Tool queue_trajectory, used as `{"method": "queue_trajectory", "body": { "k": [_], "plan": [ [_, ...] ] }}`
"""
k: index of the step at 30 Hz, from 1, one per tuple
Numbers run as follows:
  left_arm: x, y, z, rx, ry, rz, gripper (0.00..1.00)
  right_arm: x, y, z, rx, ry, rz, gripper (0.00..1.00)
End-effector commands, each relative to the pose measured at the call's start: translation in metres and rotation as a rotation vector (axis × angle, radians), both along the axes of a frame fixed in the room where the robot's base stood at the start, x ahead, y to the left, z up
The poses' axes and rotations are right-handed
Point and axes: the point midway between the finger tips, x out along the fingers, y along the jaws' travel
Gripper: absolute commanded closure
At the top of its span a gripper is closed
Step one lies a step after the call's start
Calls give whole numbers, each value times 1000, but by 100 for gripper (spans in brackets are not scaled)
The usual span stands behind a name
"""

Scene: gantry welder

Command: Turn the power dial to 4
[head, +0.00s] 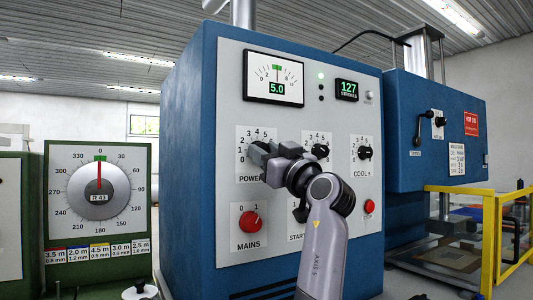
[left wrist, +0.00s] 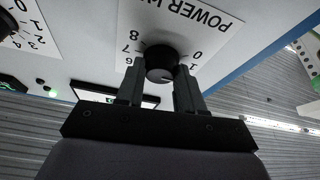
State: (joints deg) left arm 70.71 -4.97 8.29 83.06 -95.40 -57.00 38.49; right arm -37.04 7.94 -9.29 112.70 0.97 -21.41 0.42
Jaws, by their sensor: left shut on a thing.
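The power dial (left wrist: 161,60) is a round black knob on a white numbered plate, seen upside down in the left wrist view. My left gripper (left wrist: 160,78) has one finger on each side of it and is shut on it. In the head view the gripper (head: 260,157) hides most of the dial, and the POWER plate (head: 243,138) shows around it. I cannot tell clearly which number the dial points at. The meter (head: 274,77) above the plate reads 5.0. My right gripper is not in view.
The blue cabinet also carries a middle knob (head: 320,151), a COOL knob (head: 365,153), a red MAINS knob (head: 250,221) and a red button (head: 369,206). A green dial machine (head: 99,190) stands left. A yellow rail (head: 489,240) stands right.

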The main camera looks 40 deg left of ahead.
Motion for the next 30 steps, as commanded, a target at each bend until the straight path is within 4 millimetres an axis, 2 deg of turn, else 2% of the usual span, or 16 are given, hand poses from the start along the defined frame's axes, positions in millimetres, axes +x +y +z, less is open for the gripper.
{"method": "queue_trajectory", "body": {
  "k": [11,22,30],
  "plan": [
    [-1,0,0,28,100,-1,93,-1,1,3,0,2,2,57],
    [-3,1,3,117,402,-2,93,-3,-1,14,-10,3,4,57],
    [-4,1,6,187,649,-3,93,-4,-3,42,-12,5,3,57]
  ]
}}
